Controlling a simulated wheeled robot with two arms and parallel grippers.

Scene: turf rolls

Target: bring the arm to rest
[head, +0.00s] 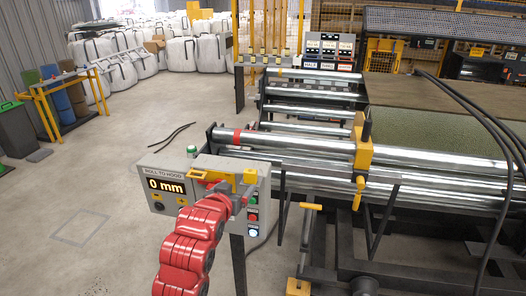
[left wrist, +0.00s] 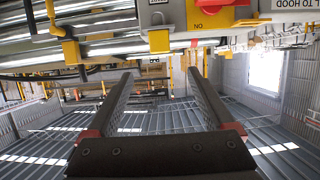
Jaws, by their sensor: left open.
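My left arm, red and segmented, rises from the bottom of the head view to the control box (head: 160,171), a grey box whose display reads 0 mm. My left gripper (head: 238,188) is in front of the box's right part; its fingers are hard to make out there. In the left wrist view the left gripper (left wrist: 160,74) shows two dark fingers spread apart with nothing between them. The box's yellow plate and red lever (left wrist: 228,4) show above the fingers. My right gripper is in neither view.
A roller frame with shiny rollers (head: 420,168) and a yellow clamp (head: 362,150) stands right of the box. Green turf (head: 415,125) lies behind it. Dark cables hang at the right. Bins (head: 16,130) and a yellow rail stand far left. The floor (head: 95,205) left of the box is mostly clear.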

